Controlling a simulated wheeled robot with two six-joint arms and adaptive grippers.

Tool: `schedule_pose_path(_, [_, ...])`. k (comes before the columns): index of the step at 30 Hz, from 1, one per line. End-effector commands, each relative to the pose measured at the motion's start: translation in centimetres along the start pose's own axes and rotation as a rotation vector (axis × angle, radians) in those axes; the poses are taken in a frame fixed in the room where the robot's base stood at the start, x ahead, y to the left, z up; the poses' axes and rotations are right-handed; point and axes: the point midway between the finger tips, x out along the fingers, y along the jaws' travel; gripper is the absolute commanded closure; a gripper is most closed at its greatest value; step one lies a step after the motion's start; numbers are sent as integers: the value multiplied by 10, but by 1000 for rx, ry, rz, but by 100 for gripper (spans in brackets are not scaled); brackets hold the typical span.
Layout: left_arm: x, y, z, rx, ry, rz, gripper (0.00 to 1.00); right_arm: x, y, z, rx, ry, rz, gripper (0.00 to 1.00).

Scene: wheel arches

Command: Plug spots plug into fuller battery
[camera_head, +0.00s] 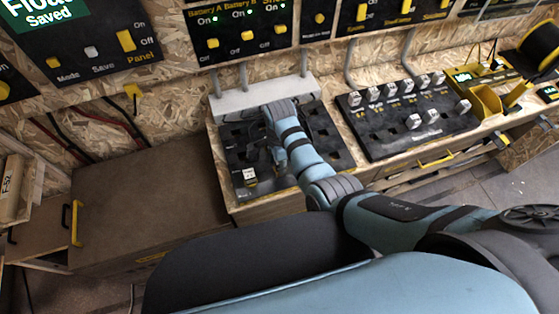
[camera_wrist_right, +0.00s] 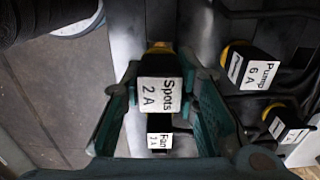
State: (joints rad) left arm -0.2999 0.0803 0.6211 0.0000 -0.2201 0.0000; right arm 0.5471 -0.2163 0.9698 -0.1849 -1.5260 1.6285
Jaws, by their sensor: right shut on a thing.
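The Spots plug (camera_wrist_right: 160,92), black with a white "Spots 2 A" label and a yellow part behind it, sits between the green fingers of my right gripper (camera_wrist_right: 160,108) in the right wrist view. The gripper is shut on it. In the head view my right gripper (camera_head: 279,156) is low over the left black socket board (camera_head: 325,133); the plug it holds is hidden there. Whether the plug is seated cannot be told. A panel (camera_head: 240,32) above reads "Battery A" and "Battery B"; I cannot read charge levels. My left gripper is not in view.
In the right wrist view a Fan plug (camera_wrist_right: 159,140) is just below the Spots plug, and a Pump plug (camera_wrist_right: 261,74) is to the right. A white-labelled plug (camera_head: 250,176) stands on the left board's front. The right board (camera_head: 405,119) carries several plugs.

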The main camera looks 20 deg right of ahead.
Motion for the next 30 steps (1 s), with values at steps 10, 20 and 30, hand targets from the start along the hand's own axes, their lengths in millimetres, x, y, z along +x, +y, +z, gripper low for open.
schedule_pose_path(10, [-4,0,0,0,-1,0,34,-1,-1,0,0,0,0,100])
schedule_pose_path(20, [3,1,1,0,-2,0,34,10,0,0,0,0,0,100])
schedule_pose_path(30, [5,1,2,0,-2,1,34,14,0,0,0,0,0,100])
